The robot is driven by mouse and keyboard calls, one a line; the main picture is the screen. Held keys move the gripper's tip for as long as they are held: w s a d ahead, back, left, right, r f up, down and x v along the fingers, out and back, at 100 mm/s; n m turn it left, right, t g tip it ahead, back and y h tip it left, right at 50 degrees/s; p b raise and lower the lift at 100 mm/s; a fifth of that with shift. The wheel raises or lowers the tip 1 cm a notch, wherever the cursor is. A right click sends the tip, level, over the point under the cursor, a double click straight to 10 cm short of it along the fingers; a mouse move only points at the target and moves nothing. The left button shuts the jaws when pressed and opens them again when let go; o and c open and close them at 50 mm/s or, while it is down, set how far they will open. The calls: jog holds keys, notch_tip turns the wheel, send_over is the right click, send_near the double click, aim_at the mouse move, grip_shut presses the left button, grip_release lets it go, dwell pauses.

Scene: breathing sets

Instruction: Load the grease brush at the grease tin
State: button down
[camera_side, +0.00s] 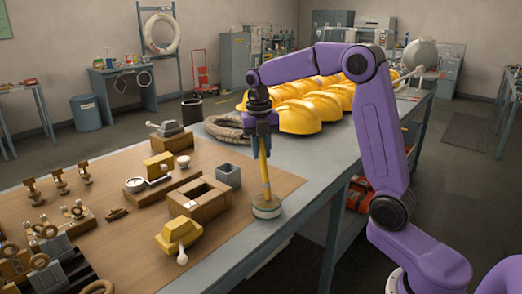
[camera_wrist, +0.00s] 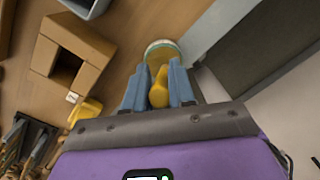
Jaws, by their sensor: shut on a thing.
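The grease brush (camera_side: 265,172) has a long yellow handle and hangs nearly upright. My gripper (camera_side: 262,134) is shut on the upper part of its handle. In the wrist view, the brush's yellow handle (camera_wrist: 158,90) sits between the two blue-grey fingers of my gripper (camera_wrist: 156,78). The grease tin (camera_side: 266,210) is a low round tin with a pale greenish side, at the right edge of the wooden board. The brush's lower end is at the tin's top; I cannot tell how deep it reaches. The tin (camera_wrist: 160,47) also shows just beyond the fingertips in the wrist view.
A wooden block with a square opening (camera_side: 199,199), a grey square cup (camera_side: 229,175) and a yellow mask-like piece (camera_side: 178,237) stand left of the tin. Yellow helmets (camera_side: 301,117) and a coiled hose (camera_side: 226,128) lie behind. The table edge is close on the right.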

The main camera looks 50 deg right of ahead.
jog(key=shift+r, duration=3.2)
